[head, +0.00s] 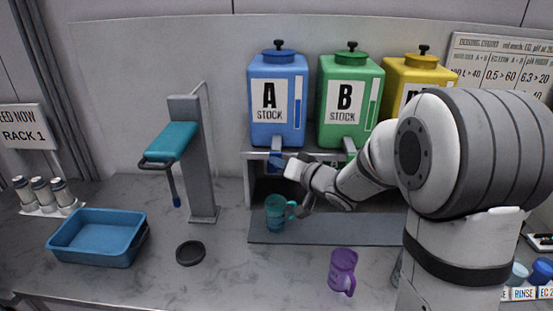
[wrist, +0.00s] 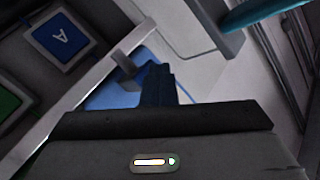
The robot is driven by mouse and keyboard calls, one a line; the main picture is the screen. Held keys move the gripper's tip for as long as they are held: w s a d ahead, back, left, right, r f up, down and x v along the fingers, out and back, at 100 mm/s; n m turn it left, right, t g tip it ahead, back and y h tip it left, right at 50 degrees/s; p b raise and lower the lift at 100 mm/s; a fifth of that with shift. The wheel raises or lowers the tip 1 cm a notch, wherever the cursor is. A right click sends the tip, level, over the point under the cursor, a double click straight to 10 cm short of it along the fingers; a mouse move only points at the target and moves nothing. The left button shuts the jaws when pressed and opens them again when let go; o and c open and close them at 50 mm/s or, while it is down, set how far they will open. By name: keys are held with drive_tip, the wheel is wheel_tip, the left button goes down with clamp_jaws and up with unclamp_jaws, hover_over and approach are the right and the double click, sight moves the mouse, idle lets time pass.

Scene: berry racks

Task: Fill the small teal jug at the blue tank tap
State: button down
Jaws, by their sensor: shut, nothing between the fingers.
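The small teal jug (head: 275,212) stands upright on the grey drip tray below the blue tank (head: 278,103), its handle to the right. How full it is I cannot tell. The blue tank's grey tap (head: 276,143) has a blue lever (head: 274,160) under it. My gripper (head: 283,164) is at this lever, above the jug; whether it touches the lever I cannot tell. In the wrist view my gripper (wrist: 158,80) is shut and empty, its dark fingers in front of a blue surface and a grey tap part (wrist: 126,65). The jug is not in the wrist view.
A purple jug (head: 342,270) stands in front of the drip tray (head: 330,231). A black disc (head: 190,253) and a blue tub (head: 98,238) lie to the left. A grey stand (head: 193,160) with a teal arm rises left of the tanks. Green (head: 348,98) and yellow tanks stand right.

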drive_tip(key=shift+s, duration=0.8)
drive_tip(key=s, duration=0.5)
drive_tip(key=shift+a, duration=0.1)
